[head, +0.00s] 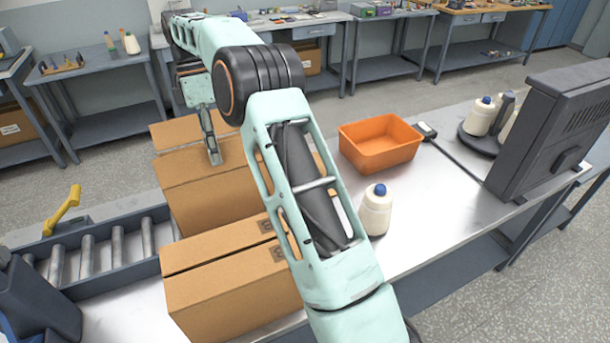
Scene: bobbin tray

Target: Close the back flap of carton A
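Two brown cartons stand on the metal bench; I can read no letter on either, so I cannot tell which is carton A. The far carton (208,196) has a brown panel (187,131) at its back edge, which looks raised or tilted; its exact angle is unclear. My gripper (214,158) points down at the top of the far carton, just in front of that panel. Its fingers show as one narrow shape, and I cannot tell whether they touch the cardboard. The near carton (232,300) has its top panels lying flat with a seam between them. My arm hides the right sides of both cartons.
An orange bin (380,148) and a white bottle with a blue cap (376,212) stand right of my arm. A dark monitor (555,130) stands at the far right. A roller conveyor (88,258) with a yellow handle (62,210) lies left of the cartons.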

